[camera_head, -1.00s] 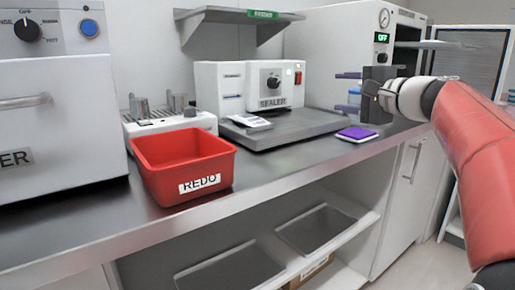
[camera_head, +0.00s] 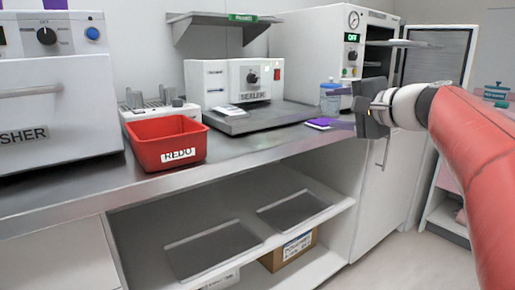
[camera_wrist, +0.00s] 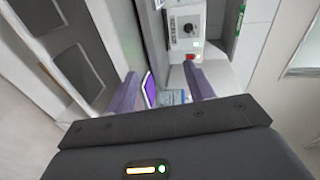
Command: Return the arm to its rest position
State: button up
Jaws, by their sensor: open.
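My red arm reaches in from the right side of the head view. My gripper (camera_head: 330,108) is held in front of the counter's right part, near a small purple pad (camera_head: 319,123). Its two purple fingers stand apart, with nothing held between them. In the wrist view my gripper (camera_wrist: 162,82) also shows its fingers spread, with the purple pad (camera_wrist: 150,90) and a blue-and-clear container (camera_wrist: 173,97) seen beyond the gap. The fingers partly hide the container in the head view.
A red REDO bin (camera_head: 168,144) sits on the counter (camera_head: 235,150) at left. The sealer (camera_head: 235,82) stands behind it, and a white cabinet-like machine (camera_head: 310,60) at right. Below is an open shelf with dark trays (camera_head: 212,250). Floor shows at lower right.

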jog(key=s+a+f+n+g+h, duration=0.2)
jog(key=s+a+f, duration=0.1)
jog(key=s+f, duration=0.35)
jog(key=s+a+f+n+g+h, duration=0.1)
jog(key=s+a+f+n+g, duration=0.15)
jog(key=s+f, duration=0.45)
jog(key=s+d+f+n+g+h, duration=0.3)
jog(key=s+f+n+h, duration=0.2)
jog(key=s+f, duration=1)
notch_tip(320, 180, down, 3)
jog(key=shift+d+r+n, duration=0.15)
jog(key=shift+r+n, duration=0.05)
jog(key=shift+n, duration=0.35)
